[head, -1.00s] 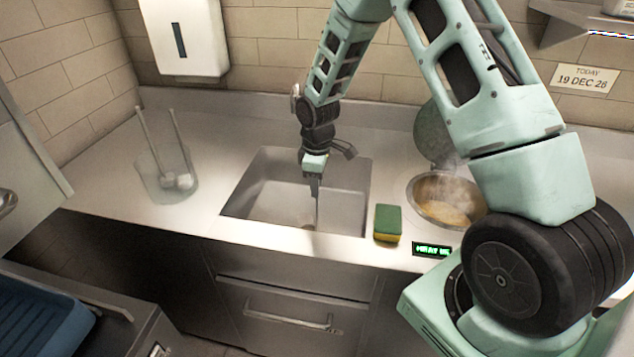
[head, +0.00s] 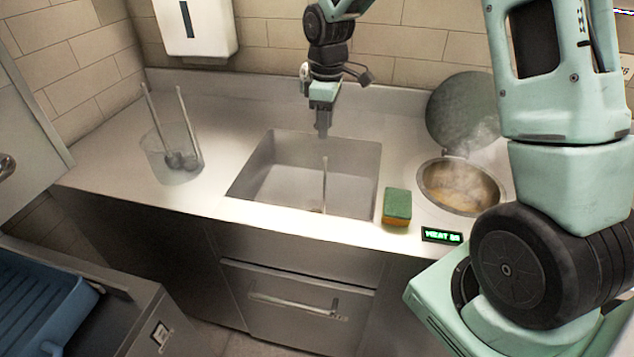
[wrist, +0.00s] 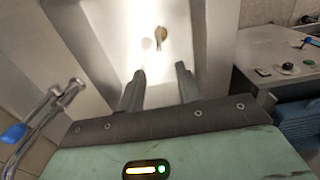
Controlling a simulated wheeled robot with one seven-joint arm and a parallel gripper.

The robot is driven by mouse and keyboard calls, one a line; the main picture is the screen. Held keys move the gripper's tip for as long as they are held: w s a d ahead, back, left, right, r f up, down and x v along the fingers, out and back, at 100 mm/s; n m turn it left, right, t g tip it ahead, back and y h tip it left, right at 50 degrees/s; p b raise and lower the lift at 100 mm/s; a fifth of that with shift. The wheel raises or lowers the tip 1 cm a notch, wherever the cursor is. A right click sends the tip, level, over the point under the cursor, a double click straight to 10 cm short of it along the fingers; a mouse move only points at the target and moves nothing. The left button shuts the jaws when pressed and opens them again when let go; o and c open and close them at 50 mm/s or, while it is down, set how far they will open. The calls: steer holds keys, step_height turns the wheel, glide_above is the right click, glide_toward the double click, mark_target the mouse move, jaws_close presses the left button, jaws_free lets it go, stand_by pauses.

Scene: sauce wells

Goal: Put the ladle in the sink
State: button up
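The ladle (head: 324,184) is in the steel sink (head: 252,178). Its thin handle rises steeply, and its bowl end is mostly hidden behind the sink's front edge. My gripper (head: 323,128) is above the back part of the sink, clear of the ladle's handle. In the wrist view, the two fingers of my gripper (wrist: 158,82) are apart with nothing between them. The ladle (wrist: 159,39) shows beyond the fingertips, down in the sink.
A clear container (head: 164,168) with two more ladles stands left of the sink. A green and yellow sponge (head: 397,205) lies at the sink's right. A steaming sauce well (head: 461,190) with its round lid (head: 462,110) raised is further right. A blue tray (head: 45,310) is at lower left.

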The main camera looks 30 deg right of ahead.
steer(key=s+a+r, duration=0.3)
steer(key=s+a, duration=0.3)
steer(key=a, duration=0.5)
steer(key=s+a, duration=0.5)
steer(key=s, duration=0.7)
steer(key=s+a+m, duration=0.1)
steer(key=s+a, duration=0.5)
steer(key=s, duration=0.6)
steer(key=shift+a+r+y, duration=0.2)
steer(key=shift+r+y, duration=0.1)
steer(key=shift+r, duration=0.15)
